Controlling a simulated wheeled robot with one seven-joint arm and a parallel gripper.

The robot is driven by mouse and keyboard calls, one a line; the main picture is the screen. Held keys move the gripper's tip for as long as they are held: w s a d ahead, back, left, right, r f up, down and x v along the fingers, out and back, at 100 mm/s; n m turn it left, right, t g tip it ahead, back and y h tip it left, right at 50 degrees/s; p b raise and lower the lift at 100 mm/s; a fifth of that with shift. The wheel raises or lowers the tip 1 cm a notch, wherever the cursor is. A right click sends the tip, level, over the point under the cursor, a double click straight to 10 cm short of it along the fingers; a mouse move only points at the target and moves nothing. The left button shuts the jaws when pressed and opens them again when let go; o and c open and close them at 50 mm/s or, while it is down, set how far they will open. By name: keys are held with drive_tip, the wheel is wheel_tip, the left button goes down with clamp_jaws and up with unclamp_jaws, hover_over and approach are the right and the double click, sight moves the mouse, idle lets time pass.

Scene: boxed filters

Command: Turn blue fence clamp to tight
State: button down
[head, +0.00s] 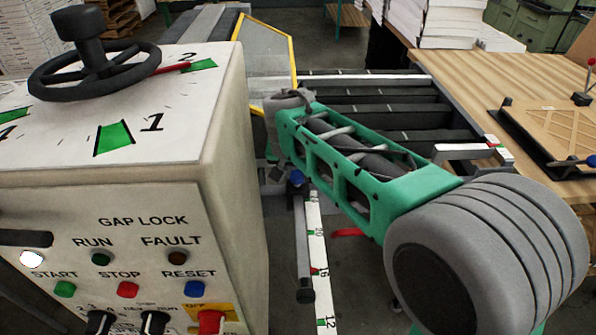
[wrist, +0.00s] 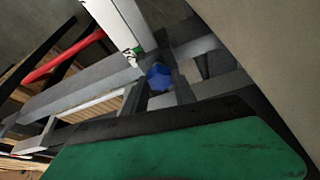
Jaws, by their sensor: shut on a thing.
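The blue fence clamp (head: 296,179) shows as a small blue knob at the top of the scale rail, just right of the control cabinet. In the wrist view the clamp (wrist: 158,77) sits between the dark fingers of my gripper (wrist: 162,84), which is shut on it. Only part of the knob shows. Its tight or loose marking cannot be read. In the head view my green and grey arm reaches from the lower right to the clamp and hides most of the gripper.
The cabinet (head: 110,215) with a black handwheel (head: 95,70) stands close on the left. The numbered scale rail (head: 319,260) runs below the clamp, with a red part (head: 348,232) beside it. A wooden table (head: 480,75) is on the right.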

drive_tip(key=shift+a+r+m+h, duration=0.15)
drive_tip(key=shift+m+h, duration=0.35)
drive_tip(key=shift+m, duration=0.6)
drive_tip(key=shift+w, duration=0.1)
drive_tip(key=c, duration=1.3)
unclamp_jaws()
